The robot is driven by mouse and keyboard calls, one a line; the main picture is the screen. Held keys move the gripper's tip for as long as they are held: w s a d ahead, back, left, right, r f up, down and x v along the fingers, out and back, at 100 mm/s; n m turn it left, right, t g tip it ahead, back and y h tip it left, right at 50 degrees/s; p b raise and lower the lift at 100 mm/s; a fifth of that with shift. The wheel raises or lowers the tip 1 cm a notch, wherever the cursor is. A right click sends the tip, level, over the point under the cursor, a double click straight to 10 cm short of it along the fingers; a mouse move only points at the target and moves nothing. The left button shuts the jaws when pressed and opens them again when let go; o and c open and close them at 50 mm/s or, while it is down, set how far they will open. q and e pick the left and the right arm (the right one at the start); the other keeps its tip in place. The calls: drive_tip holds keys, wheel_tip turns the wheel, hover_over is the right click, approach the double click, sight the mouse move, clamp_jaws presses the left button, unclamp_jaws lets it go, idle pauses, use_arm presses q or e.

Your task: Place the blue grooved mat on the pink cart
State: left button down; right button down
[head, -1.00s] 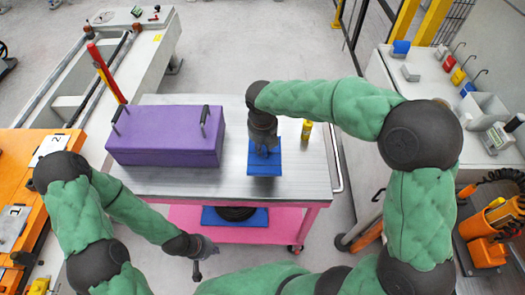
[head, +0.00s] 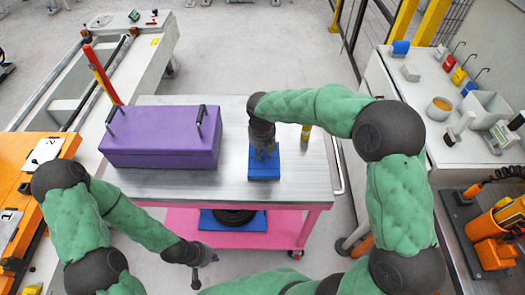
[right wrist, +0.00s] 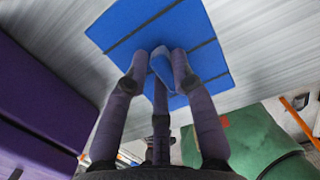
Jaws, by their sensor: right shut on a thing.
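The blue grooved mat (head: 268,174) lies flat at or just above the grey metal top of the pink cart (head: 300,168), right of centre; I cannot tell if there is a gap. My right gripper (head: 264,156) points down over the mat. In the right wrist view, its fingers (right wrist: 163,62) are closed around a small blue raised piece on the mat (right wrist: 190,25). My left gripper (head: 196,282) hangs low in front of the cart, apart from everything; its jaws are too small to read.
A purple box (head: 160,145) with two black handles fills the cart top's left side. A yellow bottle (head: 306,133) stands right of the mat. Another blue mat (head: 258,222) with a black round part lies on the pink lower shelf. Counters flank the cart.

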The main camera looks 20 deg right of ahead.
drive_tip(key=shift+f, duration=0.1)
drive_tip(key=c, duration=1)
unclamp_jaws()
drive_tip(key=r+p, duration=0.1)
drive_tip(key=r, duration=0.3)
drive_tip(key=s+r+p, duration=0.1)
drive_tip(key=r, duration=0.3)
drive_tip(key=r+p, duration=0.1)
drive_tip(key=r, duration=0.3)
drive_tip(key=shift+s+a+p, duration=0.15)
drive_tip(key=shift+a+p, duration=0.1)
drive_tip(key=shift+p, duration=0.05)
